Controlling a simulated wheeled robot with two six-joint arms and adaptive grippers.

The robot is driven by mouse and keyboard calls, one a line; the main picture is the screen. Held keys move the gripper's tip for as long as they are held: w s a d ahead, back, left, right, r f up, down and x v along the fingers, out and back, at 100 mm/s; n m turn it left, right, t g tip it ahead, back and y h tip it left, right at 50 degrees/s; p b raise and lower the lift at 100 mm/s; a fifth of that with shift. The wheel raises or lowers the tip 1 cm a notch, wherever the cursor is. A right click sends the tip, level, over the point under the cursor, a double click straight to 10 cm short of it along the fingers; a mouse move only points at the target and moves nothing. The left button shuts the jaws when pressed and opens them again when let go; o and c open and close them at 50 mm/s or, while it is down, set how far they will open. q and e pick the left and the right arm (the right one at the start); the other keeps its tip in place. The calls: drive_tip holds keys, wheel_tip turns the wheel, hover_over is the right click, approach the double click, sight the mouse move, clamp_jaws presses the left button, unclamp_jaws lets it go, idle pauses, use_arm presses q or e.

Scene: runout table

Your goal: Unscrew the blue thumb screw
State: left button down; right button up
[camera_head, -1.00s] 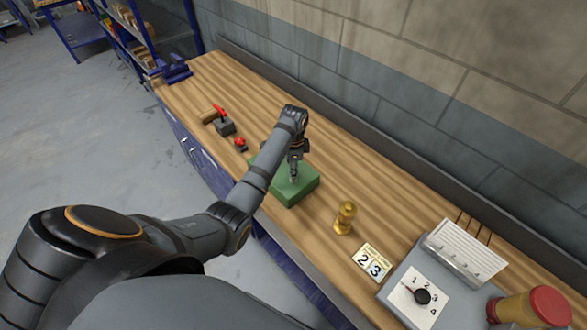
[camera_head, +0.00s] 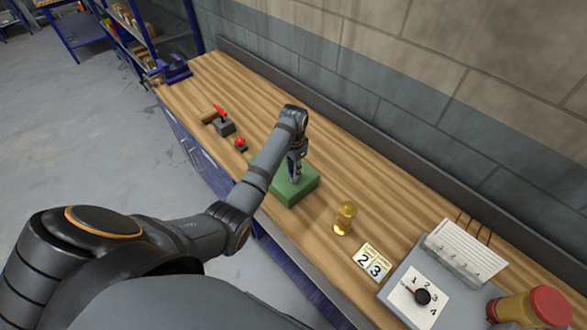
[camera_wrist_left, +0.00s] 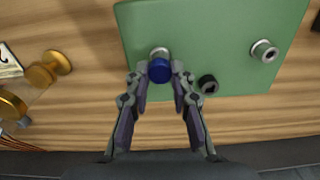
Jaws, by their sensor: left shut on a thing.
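The blue thumb screw (camera_wrist_left: 159,70) stands on the green block (camera_wrist_left: 215,25), close to the block's edge, with a silver collar just beyond it in the wrist view. My left gripper (camera_wrist_left: 158,78) has its two fingertips on either side of the blue head and is shut on it. In the head view my left gripper (camera_head: 295,175) points down onto the green block (camera_head: 308,192), and the screw is hidden by the fingers there. My right gripper does not show.
The block also carries a silver post (camera_wrist_left: 263,51) and a black knob (camera_wrist_left: 208,84). On the bench are a brass piece (camera_head: 344,218), a number plate (camera_head: 371,262), a grey dial box (camera_head: 413,290), a red button (camera_head: 240,143) and a blue vise (camera_head: 172,70).

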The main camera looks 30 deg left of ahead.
use_arm(q)
drive_tip(key=n, duration=0.4)
drive_tip(key=shift+n, duration=0.3)
drive_tip(key=shift+n, duration=1.1)
drive_tip(key=c, duration=1.2)
unclamp_jaws()
